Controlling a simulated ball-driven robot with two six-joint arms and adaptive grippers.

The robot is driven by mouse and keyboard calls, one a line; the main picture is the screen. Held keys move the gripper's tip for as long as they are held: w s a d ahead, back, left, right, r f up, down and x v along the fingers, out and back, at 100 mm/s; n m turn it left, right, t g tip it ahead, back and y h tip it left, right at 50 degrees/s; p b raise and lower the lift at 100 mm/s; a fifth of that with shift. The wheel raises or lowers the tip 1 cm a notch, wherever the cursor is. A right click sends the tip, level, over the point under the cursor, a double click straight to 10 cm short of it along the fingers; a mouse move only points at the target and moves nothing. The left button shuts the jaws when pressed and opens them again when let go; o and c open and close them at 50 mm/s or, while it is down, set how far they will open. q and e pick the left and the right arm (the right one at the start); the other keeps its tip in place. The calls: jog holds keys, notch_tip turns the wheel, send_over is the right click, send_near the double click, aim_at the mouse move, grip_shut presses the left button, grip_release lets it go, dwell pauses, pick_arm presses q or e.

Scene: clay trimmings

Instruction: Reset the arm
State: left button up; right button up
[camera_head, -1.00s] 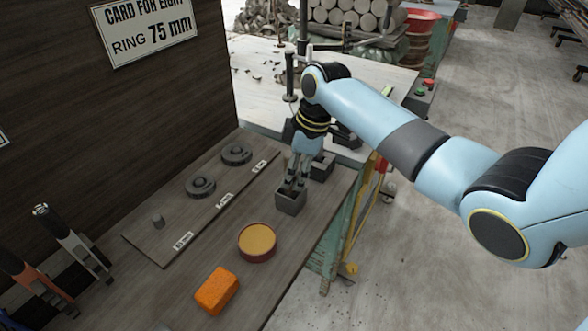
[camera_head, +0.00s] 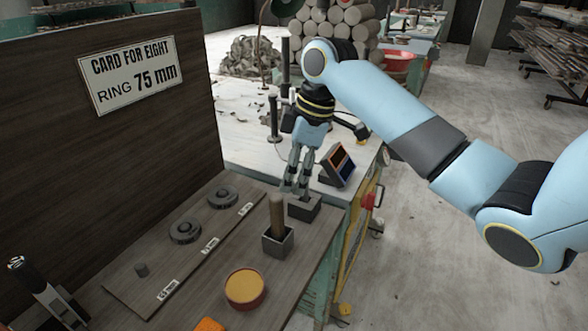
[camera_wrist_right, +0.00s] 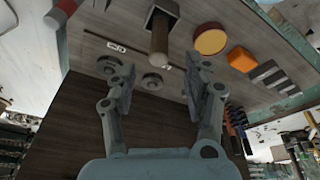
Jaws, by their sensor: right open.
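My right gripper (camera_head: 295,190) is open and empty in the head view, its fingers pointing down behind the grey square cup (camera_head: 277,247). A brown round stick (camera_head: 277,215) stands upright in the cup, apart from the fingers. In the right wrist view the two fingers of my right gripper (camera_wrist_right: 160,82) are spread wide. Between and beyond them the brown stick (camera_wrist_right: 159,38) shows with the cup (camera_wrist_right: 162,10). My left gripper is in neither view.
A board (camera_head: 160,262) with dark discs and a small plug lies left of the cup. A round ochre pot (camera_head: 245,288) and an orange block (camera_head: 209,325) are nearer. A dark block (camera_head: 304,208) and a tilted screen (camera_head: 338,166) stand near the gripper. A wooden panel rises at left.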

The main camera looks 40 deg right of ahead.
jog(key=shift+r, duration=0.35)
jog(key=shift+s+f, duration=0.1)
jog(key=shift+f, duration=0.05)
jog(key=s+a+f+m+g+b, duration=0.1)
jog(key=s+f+b, duration=0.2)
jog(key=s+f, duration=0.65)
jog(key=s+f+m+g+b, duration=0.25)
jog(key=s+f, duration=0.25)
jog(key=f, duration=1)
jog(key=s+a+f+m+g+b, duration=0.1)
jog(key=s+f+b, duration=0.2)
jog(key=s+f, duration=0.65)
jog(key=s+f+m+t+h+b, duration=0.2)
jog(key=s+f+m, duration=0.3)
jog(key=s+f, duration=1.5)
jog(key=shift+a+f+t+h+b, duration=0.15)
jog(key=shift+f+t+h+b, duration=0.35)
jog(key=shift+f+b, duration=0.6)
